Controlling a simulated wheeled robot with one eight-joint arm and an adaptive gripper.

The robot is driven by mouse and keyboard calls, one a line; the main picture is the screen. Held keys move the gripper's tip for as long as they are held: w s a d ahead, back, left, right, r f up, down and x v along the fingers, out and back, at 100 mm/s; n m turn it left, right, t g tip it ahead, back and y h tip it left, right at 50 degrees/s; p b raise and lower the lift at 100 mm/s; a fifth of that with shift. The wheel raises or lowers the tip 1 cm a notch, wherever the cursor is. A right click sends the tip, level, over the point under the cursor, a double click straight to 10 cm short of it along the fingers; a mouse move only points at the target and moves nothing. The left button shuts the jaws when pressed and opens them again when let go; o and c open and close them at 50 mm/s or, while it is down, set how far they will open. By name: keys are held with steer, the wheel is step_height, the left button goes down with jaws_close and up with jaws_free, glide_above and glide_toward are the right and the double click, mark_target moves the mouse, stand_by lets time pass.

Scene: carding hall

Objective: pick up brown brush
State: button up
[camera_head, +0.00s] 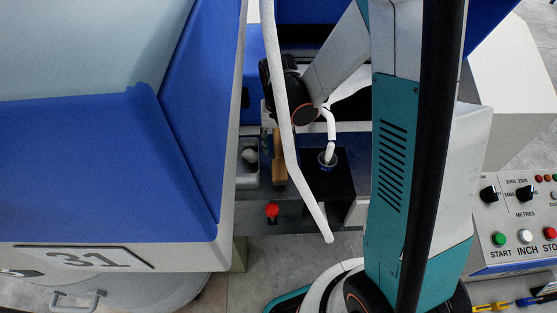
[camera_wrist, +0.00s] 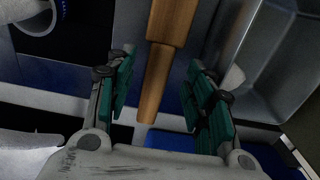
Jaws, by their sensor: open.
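The brown brush (camera_head: 279,162) lies on the machine ledge in the head view, just right of a grey tray. In the wrist view its wooden handle (camera_wrist: 158,70) runs down from the top edge into the space between my fingers. My gripper (camera_wrist: 161,90) is open, with one green-padded finger on each side of the handle. Gaps show between the handle and both pads. The upper part of the brush is outside the wrist view. My fingers cannot be made out in the head view.
A grey tray (camera_head: 247,177) with a white lump stands left of the brush. A blue-rimmed container (camera_head: 328,167) with white strand stands right of it on a dark plate. A red knob (camera_head: 272,210) is in front. A large blue machine cover (camera_head: 90,170) fills the left.

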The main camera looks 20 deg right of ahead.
mark_target(278, 151)
step_height(278, 151, down, 4)
steer(key=shift+f+b, duration=0.1)
steer(key=shift+b, duration=0.6)
jaws_close()
step_height(278, 151, up, 20)
steer(key=p, duration=0.6)
